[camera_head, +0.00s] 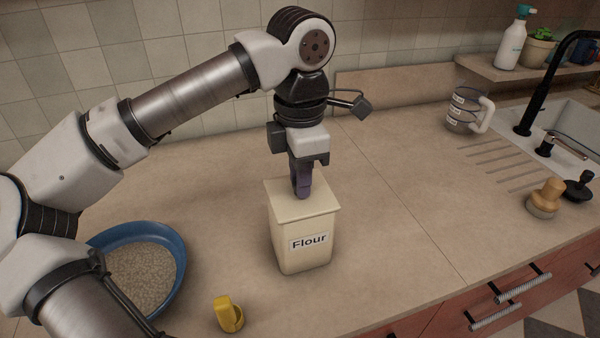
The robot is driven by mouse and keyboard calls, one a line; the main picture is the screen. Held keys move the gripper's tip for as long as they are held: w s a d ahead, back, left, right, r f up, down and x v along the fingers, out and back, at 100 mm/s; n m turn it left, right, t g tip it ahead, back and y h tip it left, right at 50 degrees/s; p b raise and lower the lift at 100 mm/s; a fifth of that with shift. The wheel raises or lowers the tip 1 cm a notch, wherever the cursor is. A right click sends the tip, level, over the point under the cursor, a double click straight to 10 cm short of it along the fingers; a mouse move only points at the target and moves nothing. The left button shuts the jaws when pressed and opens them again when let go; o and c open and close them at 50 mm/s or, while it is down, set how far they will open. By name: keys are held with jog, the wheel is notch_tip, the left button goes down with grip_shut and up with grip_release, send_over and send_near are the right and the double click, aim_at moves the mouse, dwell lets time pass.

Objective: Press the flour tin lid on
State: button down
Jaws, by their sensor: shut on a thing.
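The flour tin (303,245) is a cream, square-sided canister with a "Flour" label, standing upright on the counter. Its cream lid (322,203) lies across the top of the tin, its rim standing out a little past the walls. Whether the lid is fully seated cannot be told. My gripper (303,194) points straight down over the middle of the lid, its purple fingers close together and shut on the lid. The part of the lid between the fingers is hidden by them.
A blue bowl (177,272) of grainy contents stands at left, partly behind my arm. A yellow scoop-like object (228,314) lies near the front edge. A measuring jug (462,112), a wooden-handled brush (545,198) and the sink are at right. The counter right of the tin is clear.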

dwell(0.3)
jog(key=c, duration=0.7)
grip_release()
jog(key=shift+o, duration=0.2)
jog(key=shift+r+p, duration=2.2)
jog(key=shift+r, duration=1.3)
jog(key=shift+f, duration=0.1)
